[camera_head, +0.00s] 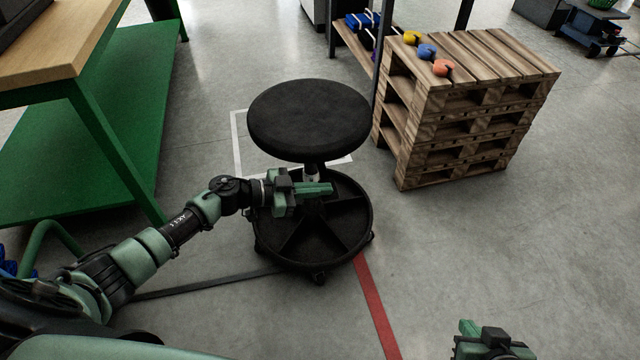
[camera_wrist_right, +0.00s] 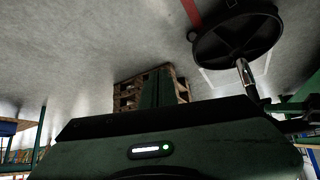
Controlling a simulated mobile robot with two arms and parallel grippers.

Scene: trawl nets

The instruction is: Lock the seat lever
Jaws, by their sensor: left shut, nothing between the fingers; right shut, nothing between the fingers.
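A black round stool seat (camera_head: 309,118) stands in the middle of the head view, above a round black base tray (camera_head: 312,243) on castors. A short grey column (camera_head: 311,172) joins them. I cannot make out the seat lever; the seat and my gripper cover the area under the seat. My left gripper (camera_head: 325,190) is shut and empty, below the seat's front edge and in front of the column. Whether it touches anything is unclear. My right gripper (camera_head: 470,330) is shut and empty at the bottom right, away from the stool. The stool base (camera_wrist_right: 238,36) also shows in the right wrist view, upside down.
A green-framed workbench (camera_head: 100,120) stands at the left. A stack of wooden pallets (camera_head: 465,135) with coloured items on top stands right of the stool. A red floor line (camera_head: 377,310) runs forward from the stool.

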